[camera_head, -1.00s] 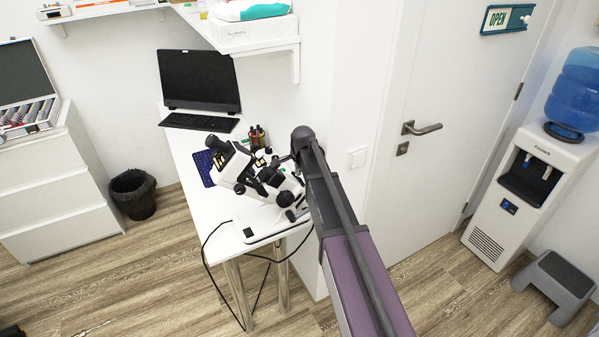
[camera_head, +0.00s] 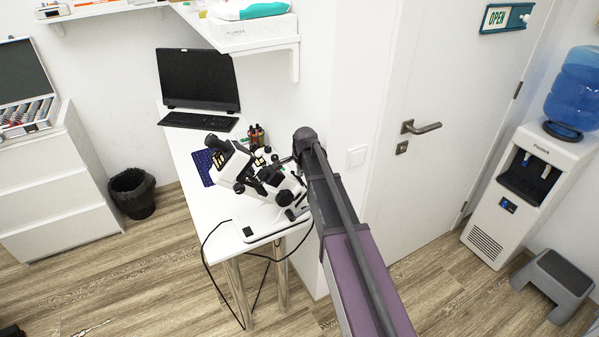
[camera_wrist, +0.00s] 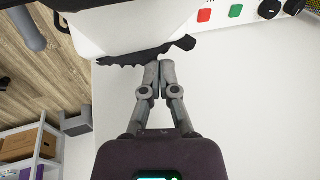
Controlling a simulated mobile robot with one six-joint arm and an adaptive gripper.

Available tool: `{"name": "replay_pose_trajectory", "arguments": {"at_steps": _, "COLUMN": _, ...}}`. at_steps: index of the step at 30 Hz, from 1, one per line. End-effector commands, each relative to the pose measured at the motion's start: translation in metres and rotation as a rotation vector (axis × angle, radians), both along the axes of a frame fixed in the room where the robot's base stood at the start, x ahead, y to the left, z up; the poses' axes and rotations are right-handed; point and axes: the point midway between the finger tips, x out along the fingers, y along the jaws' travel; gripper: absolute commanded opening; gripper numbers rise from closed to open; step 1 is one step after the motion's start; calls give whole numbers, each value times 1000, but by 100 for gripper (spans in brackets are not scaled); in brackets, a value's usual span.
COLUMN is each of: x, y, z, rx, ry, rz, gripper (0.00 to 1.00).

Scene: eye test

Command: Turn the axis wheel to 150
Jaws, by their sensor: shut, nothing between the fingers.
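A white optical instrument with black knobs (camera_head: 233,166) stands tilted on the white table in the head view. Its dark round knob (camera_head: 285,198) faces my arm, but I cannot tell which knob is the axis wheel, and no number is readable. In the wrist view, the instrument's white body (camera_wrist: 115,32) fills the upper left. A black toothed edge with a short lever (camera_wrist: 130,58) runs along its lower side. My gripper (camera_wrist: 159,67) is shut and empty, its fingertips at or just beside this edge; contact is unclear. In the head view my arm hides the gripper.
The white table (camera_head: 200,190) bears a monitor (camera_head: 198,78), keyboard (camera_head: 199,121), blue tray (camera_head: 204,168) and small bottles (camera_head: 257,135) near the instrument. A black cable (camera_head: 207,262) hangs off its edge. A wall shelf (camera_head: 262,45) juts out above. The door (camera_head: 400,80) is right.

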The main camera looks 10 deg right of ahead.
Motion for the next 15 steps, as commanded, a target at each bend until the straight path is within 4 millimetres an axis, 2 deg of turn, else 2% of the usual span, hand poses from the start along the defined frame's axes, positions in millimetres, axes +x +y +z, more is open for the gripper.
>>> {"name": "replay_pose_trajectory", "arguments": {"at_steps": 8, "x": 0, "y": 0, "z": 2, "rx": 0, "ry": 0, "rz": 0, "gripper": 0}}
{"name": "replay_pose_trajectory", "arguments": {"at_steps": 15, "x": -1, "y": 0, "z": 13, "rx": 0, "ry": 0, "rz": 0, "gripper": 0}}
